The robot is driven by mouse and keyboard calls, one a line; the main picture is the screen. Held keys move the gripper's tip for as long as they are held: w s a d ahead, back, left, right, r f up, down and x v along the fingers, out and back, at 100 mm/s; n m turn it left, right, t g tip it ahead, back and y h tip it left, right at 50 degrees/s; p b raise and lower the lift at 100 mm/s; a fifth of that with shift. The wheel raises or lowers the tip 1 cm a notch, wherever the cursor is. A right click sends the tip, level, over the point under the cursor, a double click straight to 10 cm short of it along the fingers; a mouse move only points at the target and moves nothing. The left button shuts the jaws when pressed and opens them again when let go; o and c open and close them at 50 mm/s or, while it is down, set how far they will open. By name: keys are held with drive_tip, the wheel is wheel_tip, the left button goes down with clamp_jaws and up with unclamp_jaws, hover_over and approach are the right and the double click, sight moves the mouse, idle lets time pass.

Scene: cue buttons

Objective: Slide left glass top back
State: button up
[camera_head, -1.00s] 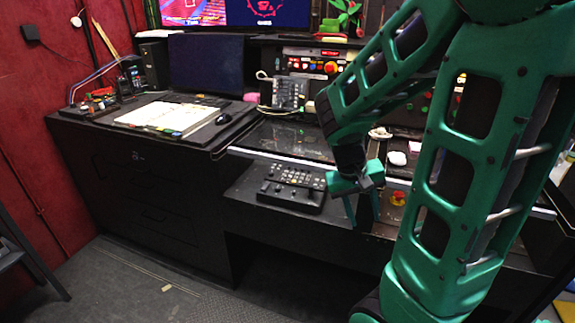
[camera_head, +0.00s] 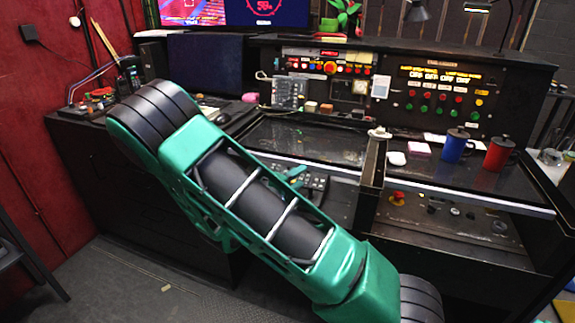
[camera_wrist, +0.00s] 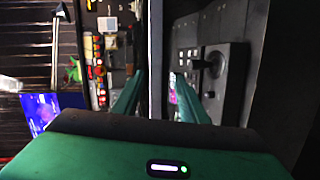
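The left glass top (camera_head: 300,138) is a dark, glossy panel on the left half of the console, with a pale front edge. In the wrist view its edge shows as a pale upright strip (camera_wrist: 155,50). My gripper (camera_wrist: 159,74) is open, with one green finger on each side of that strip. I cannot tell whether either finger touches it. In the head view my gripper (camera_head: 296,173) is mostly hidden behind my arm, near the glass top's front edge.
A black control box (camera_head: 316,183) sits in the bay below the glass; it also shows beside the right finger (camera_wrist: 215,72). The right glass top bears a blue mug (camera_head: 454,146) and a red mug (camera_head: 498,153). Button panels stand behind.

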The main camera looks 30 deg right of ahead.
sight(287, 164)
drive_tip(key=w+a+n+t, duration=0.4)
drive_tip(key=a, duration=0.1)
drive_tip(key=shift+y, duration=0.3)
drive_tip(key=x, duration=1)
drive_tip(key=shift+w+f, duration=0.25)
drive_tip(key=shift+c, duration=0.6)
clamp_jaws()
